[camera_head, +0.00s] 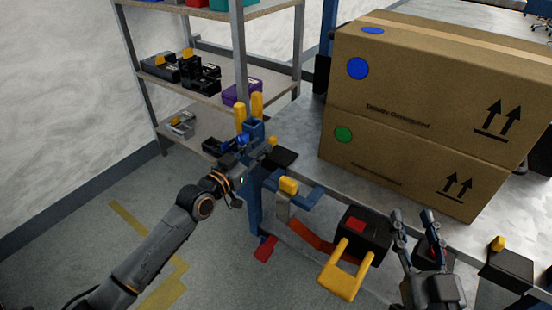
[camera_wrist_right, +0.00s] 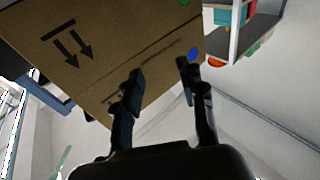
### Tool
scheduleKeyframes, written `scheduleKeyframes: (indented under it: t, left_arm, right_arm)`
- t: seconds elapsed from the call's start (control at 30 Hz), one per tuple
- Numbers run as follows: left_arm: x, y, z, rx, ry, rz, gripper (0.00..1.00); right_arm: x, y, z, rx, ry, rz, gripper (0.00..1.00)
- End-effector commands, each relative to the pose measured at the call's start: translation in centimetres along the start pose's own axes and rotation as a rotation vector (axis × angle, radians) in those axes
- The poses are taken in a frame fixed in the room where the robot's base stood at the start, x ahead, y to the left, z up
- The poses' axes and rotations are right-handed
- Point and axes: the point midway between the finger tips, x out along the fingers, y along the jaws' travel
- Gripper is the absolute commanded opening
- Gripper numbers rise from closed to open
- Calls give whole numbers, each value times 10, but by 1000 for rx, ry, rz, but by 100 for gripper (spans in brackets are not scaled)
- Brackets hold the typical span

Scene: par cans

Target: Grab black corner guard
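A flat black piece, which looks like a corner guard (camera_head: 286,158), lies at the near left corner of the grey platform. My left gripper (camera_head: 262,152) is right beside it, among the blue post and yellow parts; I cannot tell whether it touches the piece or how far its fingers are apart. Another black block (camera_head: 508,268) sits at the platform's edge at the right. My right gripper (camera_head: 414,214) is in front of the platform's near edge, fingers apart. The right wrist view also shows its two fingers (camera_wrist_right: 160,72) apart with nothing between them.
Two stacked cardboard boxes (camera_head: 415,125) stand on the grey platform (camera_head: 300,128). A black box with a yellow handle (camera_head: 345,270) is at the front edge. A shelf rack (camera_head: 205,20) with bins stands behind at the left. The floor (camera_head: 65,225) at left is mostly clear.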

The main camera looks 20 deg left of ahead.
Motion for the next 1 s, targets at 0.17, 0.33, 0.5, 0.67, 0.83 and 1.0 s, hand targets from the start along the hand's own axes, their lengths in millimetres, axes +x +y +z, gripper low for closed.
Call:
scheduleKeyframes:
  t: [0.17,0.33,0.5,0.67,0.83,1.0]
  left_arm:
    - [8,0,1,0,0,0,28]
    - [19,0,3,-2,0,0,28]
    - [35,0,4,-2,2,0,28]
    - [50,0,4,-1,1,0,28]
    - [58,0,3,-1,-1,0,28]
    - [58,0,3,0,-1,0,28]
  right_arm:
    - [0,-1,-8,2,50,-3,40]
    - [-1,-4,-27,5,162,-9,40]
    - [-8,-8,-56,12,334,-17,40]
    - [-17,-10,-78,18,470,-23,40]
    - [-24,-11,-90,21,541,-26,40]
    - [-24,-11,-92,21,549,-26,40]
